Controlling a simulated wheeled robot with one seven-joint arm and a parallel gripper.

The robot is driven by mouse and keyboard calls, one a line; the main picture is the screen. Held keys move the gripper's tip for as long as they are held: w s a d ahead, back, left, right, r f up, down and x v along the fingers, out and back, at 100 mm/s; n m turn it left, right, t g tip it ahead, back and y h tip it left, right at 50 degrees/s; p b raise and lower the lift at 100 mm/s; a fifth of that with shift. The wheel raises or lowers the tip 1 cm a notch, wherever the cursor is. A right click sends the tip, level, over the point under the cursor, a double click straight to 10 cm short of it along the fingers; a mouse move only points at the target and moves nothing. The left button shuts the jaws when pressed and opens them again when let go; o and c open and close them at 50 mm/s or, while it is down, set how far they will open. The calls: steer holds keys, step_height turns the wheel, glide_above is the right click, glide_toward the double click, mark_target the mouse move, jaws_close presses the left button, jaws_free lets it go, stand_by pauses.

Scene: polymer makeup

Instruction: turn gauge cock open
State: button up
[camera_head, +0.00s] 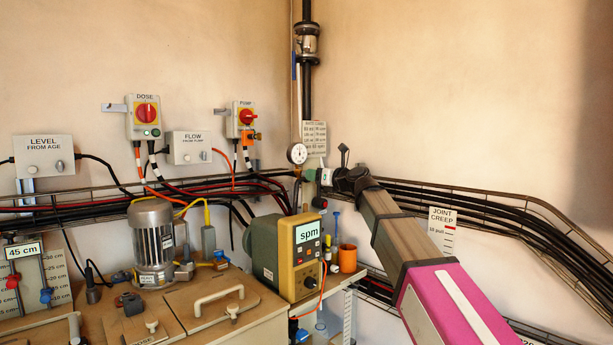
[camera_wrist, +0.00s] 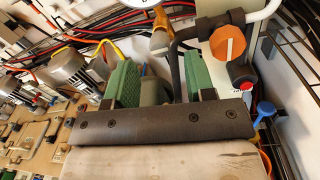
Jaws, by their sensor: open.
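The pressure gauge (camera_head: 297,153) has a white round dial and stands on a brass fitting (camera_head: 297,176) beside the corner pipe. In the wrist view the dial (camera_wrist: 144,3) is cut off at the top edge, with the brass fitting (camera_wrist: 160,38) below it. I cannot make out the cock's handle for certain. My gripper (camera_head: 322,177) is close to the right of the fitting. In the wrist view my gripper (camera_wrist: 160,80) is open, its two green pads wide apart. A dark bent pipe (camera_wrist: 178,58) shows between the pads, and I cannot tell whether it touches.
A yellow-fronted dosing pump (camera_head: 300,255) and a grey motor (camera_head: 152,240) stand on the bench at left. An orange cup (camera_head: 347,257) stands on a small shelf below my gripper. Cable trays (camera_head: 480,205) run along both walls. A vertical black pipe (camera_head: 306,90) rises in the corner.

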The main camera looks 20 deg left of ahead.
steer(key=x, duration=0.5)
steer(key=shift+a, duration=0.1)
jaws_close()
